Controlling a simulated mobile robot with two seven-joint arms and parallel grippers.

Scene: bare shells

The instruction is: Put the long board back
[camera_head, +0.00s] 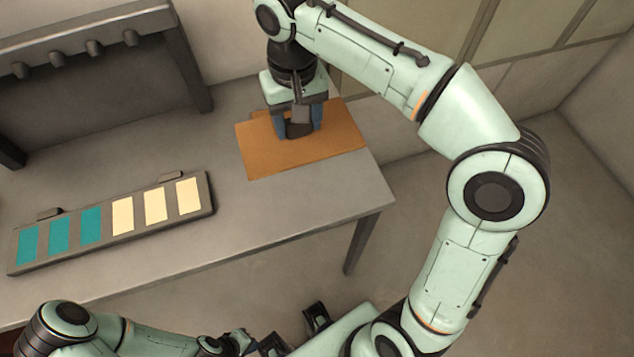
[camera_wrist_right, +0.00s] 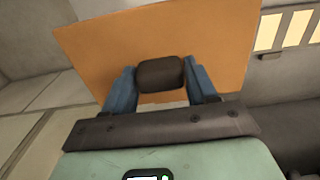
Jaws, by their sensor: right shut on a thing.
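An orange-brown board (camera_head: 270,155) is at the right back part of the grey table, with a dark knob or handle (camera_wrist_right: 160,74) on its face. My right gripper (camera_head: 300,128) points down over it, and its blue fingers are closed on either side of the handle. The board (camera_wrist_right: 95,50) fills the upper middle of the right wrist view. I cannot tell whether it touches the tabletop or is just above it. My left gripper (camera_head: 240,343) is low at the bottom edge of the head view, away from the table; its fingers are too small to read.
A long grey strip (camera_head: 60,262) with teal and cream patches and small tabs lies at the table's front left. A dark rack (camera_head: 95,100) with several pegs stands at the back left. The tabletop (camera_head: 280,215) between strip and board is clear. A wall is behind.

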